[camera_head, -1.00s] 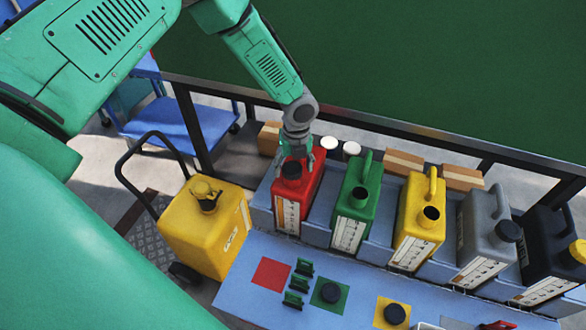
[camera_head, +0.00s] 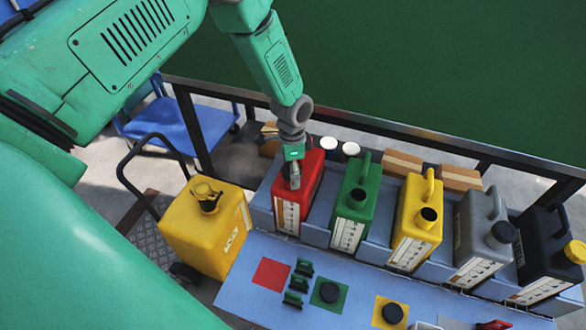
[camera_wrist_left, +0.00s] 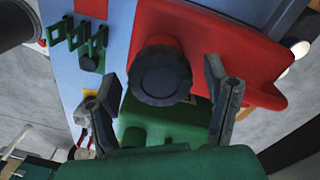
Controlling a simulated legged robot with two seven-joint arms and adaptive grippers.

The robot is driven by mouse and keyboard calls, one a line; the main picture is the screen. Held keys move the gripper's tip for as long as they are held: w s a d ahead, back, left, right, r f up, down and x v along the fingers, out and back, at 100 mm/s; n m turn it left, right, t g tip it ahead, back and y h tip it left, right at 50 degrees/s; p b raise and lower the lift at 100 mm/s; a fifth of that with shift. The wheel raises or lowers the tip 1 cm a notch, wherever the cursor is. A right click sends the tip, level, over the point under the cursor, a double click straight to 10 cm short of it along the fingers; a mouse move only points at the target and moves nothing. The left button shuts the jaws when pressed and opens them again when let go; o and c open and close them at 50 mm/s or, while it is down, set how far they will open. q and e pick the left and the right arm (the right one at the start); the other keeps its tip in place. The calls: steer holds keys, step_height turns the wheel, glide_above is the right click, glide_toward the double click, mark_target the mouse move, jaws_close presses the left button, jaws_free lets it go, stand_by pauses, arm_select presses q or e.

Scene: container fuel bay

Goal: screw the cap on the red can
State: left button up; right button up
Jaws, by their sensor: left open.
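The red can (camera_head: 312,178) stands at the left end of a row of cans in the rack. Its black ribbed cap (camera_wrist_left: 162,75) sits on its neck in the left wrist view. My left gripper (camera_head: 294,180) is over the top of the can. Its two fingers are open, one on each side of the cap, with gaps visible in the wrist view. In the head view the gripper hides most of the cap. Whether the cap's thread is engaged cannot be seen. My right gripper is not in view.
Green (camera_head: 357,190), yellow (camera_head: 420,205), grey and black cans stand to the right. A yellow container (camera_head: 205,235) on a hand truck is at left. The blue tabletop (camera_head: 255,305) has an empty red square (camera_head: 271,273), green clips and caps on coloured squares.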

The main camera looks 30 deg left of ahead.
arm_select(q)
steer(key=n, duration=0.7)
steer(key=shift+p, duration=0.3)
steer(key=n, duration=0.8)
steer(key=shift+t+p, duration=0.3)
steer(key=c, duration=1.4)
steer(key=shift+o, duration=0.2)
steer(key=m, duration=0.3)
steer(key=shift+f, duration=0.1)
steer(key=m+b, duration=0.1)
steer(key=m, duration=0.4)
steer(key=o, duration=1.2)
steer(key=shift+d, duration=0.1)
